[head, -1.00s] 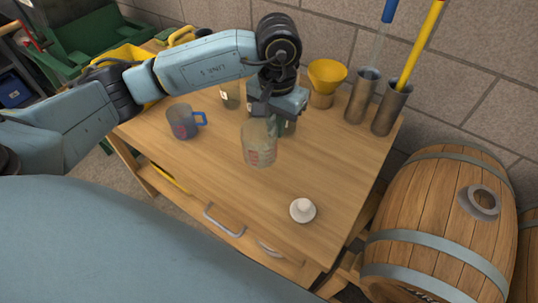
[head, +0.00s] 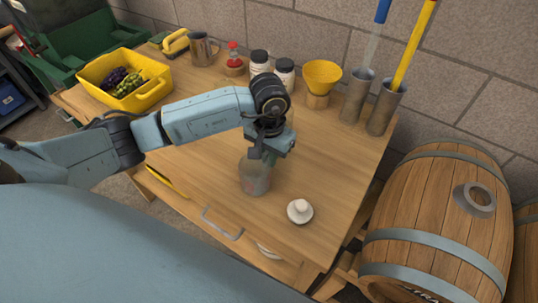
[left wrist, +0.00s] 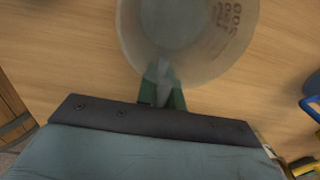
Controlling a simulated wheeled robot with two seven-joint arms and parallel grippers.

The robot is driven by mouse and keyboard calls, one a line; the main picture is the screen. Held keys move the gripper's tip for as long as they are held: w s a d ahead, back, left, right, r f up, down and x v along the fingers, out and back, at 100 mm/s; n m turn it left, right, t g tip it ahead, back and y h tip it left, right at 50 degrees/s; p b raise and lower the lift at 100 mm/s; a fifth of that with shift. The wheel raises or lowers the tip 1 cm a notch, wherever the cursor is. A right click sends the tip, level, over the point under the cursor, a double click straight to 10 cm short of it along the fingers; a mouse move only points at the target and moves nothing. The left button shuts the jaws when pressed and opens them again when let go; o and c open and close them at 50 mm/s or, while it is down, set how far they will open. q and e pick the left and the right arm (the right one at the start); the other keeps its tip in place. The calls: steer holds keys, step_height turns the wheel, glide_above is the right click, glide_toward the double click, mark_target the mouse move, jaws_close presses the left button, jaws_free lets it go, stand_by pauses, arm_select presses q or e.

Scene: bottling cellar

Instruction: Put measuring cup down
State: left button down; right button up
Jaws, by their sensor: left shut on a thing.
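The clear measuring cup (head: 254,177) is upright over the front part of the wooden table, left of a small white knobbed piece. My left gripper (head: 268,153) is shut on the cup at its far side. In the left wrist view the gripper fingers (left wrist: 163,88) meet at the wall of the cup (left wrist: 195,35), which has red markings and looks empty. I cannot tell whether the cup's base touches the table. My right gripper is not in view.
The white knobbed piece (head: 300,211) sits close to the cup's right. A yellow bin of grapes (head: 148,92), two jars (head: 284,73), a yellow funnel (head: 323,75) and metal cylinders (head: 383,108) stand farther back. A blue handle (left wrist: 312,108) shows at the wrist view's right edge.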

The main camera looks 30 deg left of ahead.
arm_select(q)
steer(key=shift+f, duration=0.15)
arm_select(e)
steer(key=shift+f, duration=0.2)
arm_select(q)
steer(key=c, duration=1.5)
jaws_free()
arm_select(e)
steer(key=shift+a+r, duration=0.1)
arm_select(q)
steer(key=shift+r, duration=0.25)
step_height(320, 180, up, 11)
steer(key=shift+f, duration=0.15)
steer(key=shift+r, duration=0.6)
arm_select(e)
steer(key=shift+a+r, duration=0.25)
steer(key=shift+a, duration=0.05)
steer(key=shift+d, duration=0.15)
